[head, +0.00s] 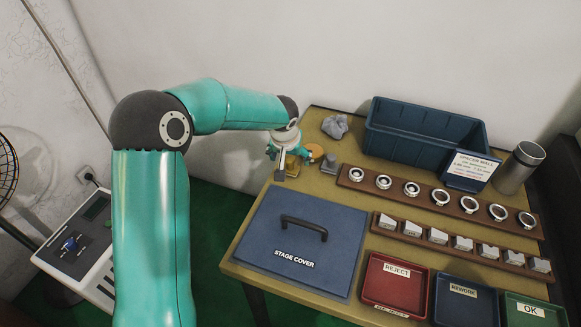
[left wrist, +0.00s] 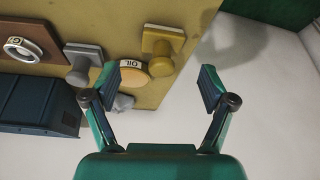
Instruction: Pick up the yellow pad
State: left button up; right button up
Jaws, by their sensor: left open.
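The yellow pad (left wrist: 163,40) is a small square yellow block with a round yellow knob, near the table's edge in the left wrist view. In the head view a yellow patch of it (head: 293,171) shows beside my left gripper (head: 292,158), which partly hides it. My left gripper also shows in the left wrist view (left wrist: 158,82), open and empty. The pad lies just beyond the gap between its fingers; I cannot tell the height between them. My right gripper is in neither view.
An orange round tin marked OIL (left wrist: 131,75) and a grey knobbed block (left wrist: 83,62) stand close beside the pad. A grey crumpled rag (head: 335,126) and a blue bin (head: 415,143) lie behind. The blue stage cover (head: 300,255) lies in front.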

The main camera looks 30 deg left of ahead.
aim_at(290, 161)
pick_arm(q)
jog(key=x, duration=0.4)
jog(key=shift+f, duration=0.3)
jog(key=c, duration=1.3)
notch_tip(290, 161, up, 20)
jog(key=p, duration=0.2)
jog(key=o, duration=0.7)
jog(key=shift+c, duration=0.2)
jog(key=c, duration=0.6)
